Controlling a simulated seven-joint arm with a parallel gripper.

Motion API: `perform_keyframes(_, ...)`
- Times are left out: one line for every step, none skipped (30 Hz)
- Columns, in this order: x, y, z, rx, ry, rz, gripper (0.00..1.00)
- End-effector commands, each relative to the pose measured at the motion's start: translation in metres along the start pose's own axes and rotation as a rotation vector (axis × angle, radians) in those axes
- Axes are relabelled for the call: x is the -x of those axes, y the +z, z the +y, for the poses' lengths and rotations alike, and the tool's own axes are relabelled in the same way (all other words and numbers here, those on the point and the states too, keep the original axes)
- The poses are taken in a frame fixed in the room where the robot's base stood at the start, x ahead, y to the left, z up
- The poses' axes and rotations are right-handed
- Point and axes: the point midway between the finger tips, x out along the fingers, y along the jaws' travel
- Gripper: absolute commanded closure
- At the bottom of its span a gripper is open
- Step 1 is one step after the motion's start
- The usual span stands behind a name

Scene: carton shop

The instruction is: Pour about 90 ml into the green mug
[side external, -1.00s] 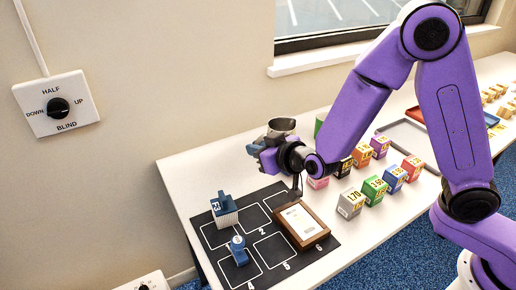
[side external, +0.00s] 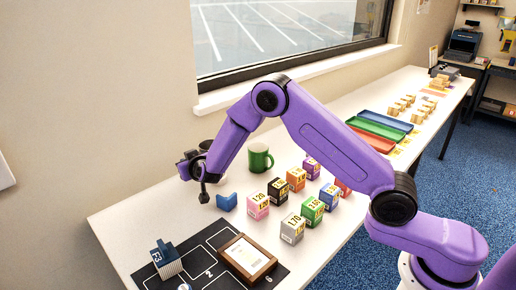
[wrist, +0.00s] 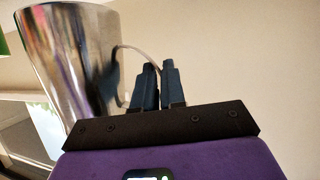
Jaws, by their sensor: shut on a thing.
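The green mug (side external: 261,160) stands upright on the table in the side view, right of my gripper. A strip of green (wrist: 3,42) at the left edge of the wrist view may be the mug. My gripper (wrist: 155,88) is shut on the thin handle of a shiny metal jug (wrist: 70,60). In the side view my gripper (side external: 186,170) is above the table, left of the mug, and my arm hides most of the jug; only a dark part (side external: 206,144) shows. The jug's contents are hidden, and I cannot tell its exact tilt.
Numbered coloured blocks (side external: 292,228) stand in rows right of a blue angled piece (side external: 227,203). A wood-framed display (side external: 248,258) and a dark marked mat (side external: 205,262) lie in front. Coloured trays (side external: 380,127) are farther back. The wall and window are behind the table.

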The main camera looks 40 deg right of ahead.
Motion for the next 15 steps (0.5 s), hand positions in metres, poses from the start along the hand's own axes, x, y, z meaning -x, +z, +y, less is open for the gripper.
perform_keyframes(-0.014, 0.000, 0.009, -0.010, 0.023, 0.000, 1.00)
perform_keyframes(-0.021, 0.000, 0.013, -0.016, 0.035, -0.001, 1.00)
perform_keyframes(-0.030, 0.000, 0.020, -0.022, 0.051, -0.002, 1.00)
perform_keyframes(-0.036, 0.001, 0.024, -0.026, 0.061, -0.003, 1.00)
perform_keyframes(-0.042, 0.001, 0.029, -0.031, 0.070, -0.004, 1.00)
perform_keyframes(-0.049, 0.002, 0.035, -0.036, 0.083, -0.006, 1.00)
perform_keyframes(-0.054, 0.002, 0.038, -0.040, 0.090, -0.006, 1.00)
perform_keyframes(-0.058, 0.003, 0.042, -0.044, 0.098, -0.007, 1.00)
perform_keyframes(-0.064, 0.003, 0.046, -0.048, 0.107, -0.007, 1.00)
perform_keyframes(-0.067, 0.003, 0.049, -0.050, 0.112, -0.007, 1.00)
perform_keyframes(-0.069, 0.004, 0.051, -0.052, 0.117, -0.008, 1.00)
perform_keyframes(-0.073, 0.004, 0.054, -0.054, 0.122, -0.009, 1.00)
perform_keyframes(-0.074, 0.004, 0.056, -0.056, 0.125, -0.009, 1.00)
perform_keyframes(-0.076, 0.004, 0.058, -0.058, 0.128, -0.010, 1.00)
perform_keyframes(-0.077, 0.005, 0.059, -0.060, 0.131, -0.010, 1.00)
